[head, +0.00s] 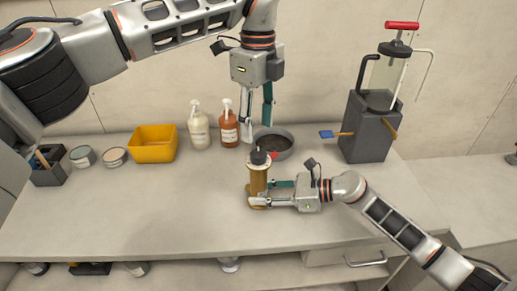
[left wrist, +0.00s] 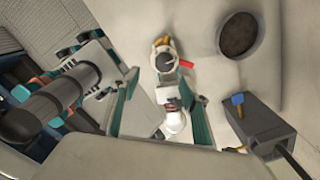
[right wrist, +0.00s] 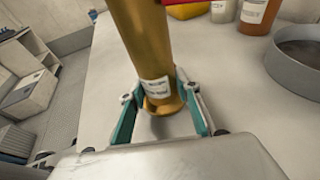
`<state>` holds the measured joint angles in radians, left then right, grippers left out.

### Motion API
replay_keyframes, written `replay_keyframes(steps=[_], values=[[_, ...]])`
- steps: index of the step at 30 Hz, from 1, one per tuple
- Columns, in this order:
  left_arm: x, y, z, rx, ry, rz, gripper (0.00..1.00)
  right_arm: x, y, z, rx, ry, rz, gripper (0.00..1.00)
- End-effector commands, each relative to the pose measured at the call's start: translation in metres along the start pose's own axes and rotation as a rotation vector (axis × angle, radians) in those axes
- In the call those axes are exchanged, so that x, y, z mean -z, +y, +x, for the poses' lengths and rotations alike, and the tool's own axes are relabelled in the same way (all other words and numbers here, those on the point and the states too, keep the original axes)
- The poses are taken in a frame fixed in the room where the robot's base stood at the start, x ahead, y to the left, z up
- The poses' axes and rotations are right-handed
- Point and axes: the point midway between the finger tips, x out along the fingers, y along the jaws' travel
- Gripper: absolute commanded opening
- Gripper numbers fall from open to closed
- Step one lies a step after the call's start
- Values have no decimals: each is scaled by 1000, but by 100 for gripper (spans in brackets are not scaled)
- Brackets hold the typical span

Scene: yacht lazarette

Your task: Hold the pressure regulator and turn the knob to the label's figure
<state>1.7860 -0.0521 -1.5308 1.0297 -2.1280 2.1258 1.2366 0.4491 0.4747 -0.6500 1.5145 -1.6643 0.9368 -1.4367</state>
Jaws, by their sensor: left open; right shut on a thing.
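The pressure regulator (head: 258,183) is a brass cylinder standing upright on the counter, with a pale dial collar and a black knob (head: 259,157) on top. A red pointer or tab (left wrist: 187,64) sticks out from the collar. A white label (right wrist: 156,87) is on the lower body; its print is too small to read. My right gripper (head: 270,193) is shut around the lower body from the right, and its fingers flank the brass in the right wrist view (right wrist: 165,112). My left gripper (head: 256,115) is open and empty, pointing down above and behind the regulator, not touching it.
A grey round pan (head: 287,146) stands just behind the regulator. A white bottle (head: 199,128), an orange bottle (head: 229,127) and a yellow bin (head: 153,143) stand at the back left. A grey box with a red-handled pump (head: 366,130) is at the right. The counter's front left is clear.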

Motion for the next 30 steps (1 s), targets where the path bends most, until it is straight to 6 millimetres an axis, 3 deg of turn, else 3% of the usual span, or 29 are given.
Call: replay_keyframes(steps=[21, 30], values=[[-2, -6, -27, 7, -6, 1295, 45, 3, 2, 1, -4, 5, 3, 2], [-3, -8, -34, 8, -9, 1656, 45, 4, 2, 1, -4, 5, 3, 2]])
